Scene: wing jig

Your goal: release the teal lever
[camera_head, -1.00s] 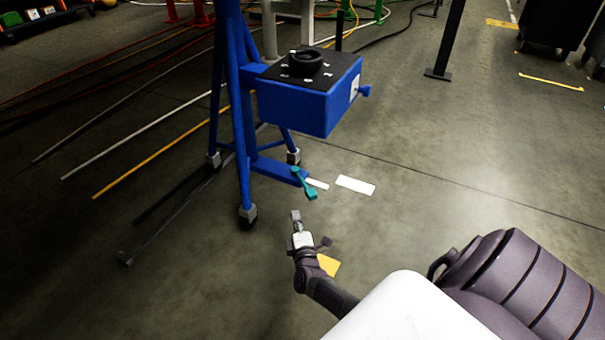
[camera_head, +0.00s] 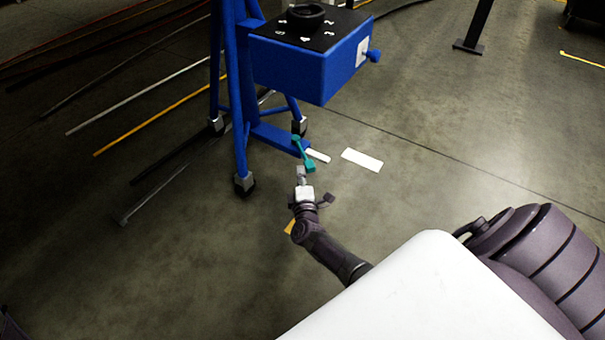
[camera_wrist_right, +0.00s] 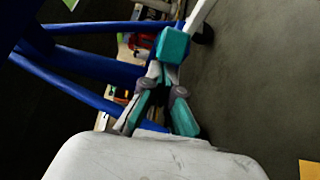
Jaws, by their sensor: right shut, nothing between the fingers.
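The teal lever (camera_head: 304,153) sits at the end of the low blue foot of the stand (camera_head: 273,137), near the floor. My right gripper (camera_head: 301,172) is shut and empty, its tip just below the lever's near end in the head view. In the right wrist view the lever's teal block (camera_wrist_right: 173,44) shows just beyond the fingers (camera_wrist_right: 161,82), with more teal visible around them. I cannot tell whether the fingers touch the lever. My left gripper is not in view.
A blue box (camera_head: 312,66) with a black numbered top and a dial overhangs the foot. A blue leg with a caster (camera_head: 243,184) stands left of the gripper. White floor labels (camera_head: 362,160) lie right of the lever. The floor to the right is open.

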